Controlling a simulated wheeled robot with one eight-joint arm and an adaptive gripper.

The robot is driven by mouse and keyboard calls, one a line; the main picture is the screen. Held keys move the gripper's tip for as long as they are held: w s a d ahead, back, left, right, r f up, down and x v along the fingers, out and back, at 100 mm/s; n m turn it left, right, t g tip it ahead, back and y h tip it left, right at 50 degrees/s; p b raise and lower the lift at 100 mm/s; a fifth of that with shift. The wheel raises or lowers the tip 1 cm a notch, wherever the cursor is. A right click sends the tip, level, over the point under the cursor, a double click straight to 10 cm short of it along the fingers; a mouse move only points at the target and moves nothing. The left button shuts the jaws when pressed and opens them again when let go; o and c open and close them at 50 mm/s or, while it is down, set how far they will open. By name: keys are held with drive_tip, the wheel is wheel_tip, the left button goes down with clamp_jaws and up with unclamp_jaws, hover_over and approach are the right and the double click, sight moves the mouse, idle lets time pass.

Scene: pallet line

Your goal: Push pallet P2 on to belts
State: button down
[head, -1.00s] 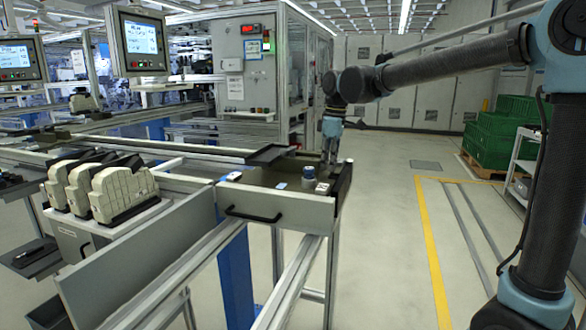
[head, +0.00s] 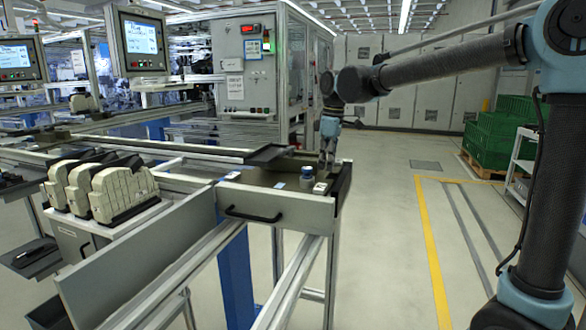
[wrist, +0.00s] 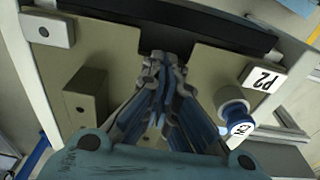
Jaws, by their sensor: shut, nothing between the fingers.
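Pallet P2 (wrist: 205,70) fills much of the wrist view as a flat beige plate. In the head view, a dark flat surface with white tags (head: 263,178) lies at the near end of the line; I cannot read the tags there. My gripper (wrist: 163,60) is shut and empty, with its fingertips close to the dark bar. It points down at the right side of that surface in the head view (head: 326,168); contact is unclear.
A blue-and-white round knob (head: 308,174) stands close to my gripper. A grey front panel with a black handle (head: 252,214) closes the near end. Cream moulded parts (head: 110,190) stand on the left. The floor right of the line is open, with green crates (head: 495,135) farther back.

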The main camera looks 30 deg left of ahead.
sight(290, 147)
drive_tip(key=shift+s+a, duration=0.3)
drive_tip(key=shift+a, duration=2.3)
drive_tip(key=shift+s+a, duration=0.3)
drive_tip(key=shift+a, duration=2.25)
drive_tip(key=shift+s+a, duration=0.3)
drive_tip(key=shift+a, duration=2.3)
drive_tip(key=shift+d, duration=0.1)
drive_tip(key=shift+d+r, duration=0.1)
drive_tip(key=shift+w+d+r, duration=0.1)
drive_tip(key=shift+d+r, duration=0.4)
drive_tip(key=shift+d, duration=0.2)
drive_tip(key=shift+w+d+r, duration=0.1)
drive_tip(key=shift+d+r, duration=0.35)
drive_tip(key=shift+d, duration=0.2)
drive_tip(key=shift+r, duration=4)
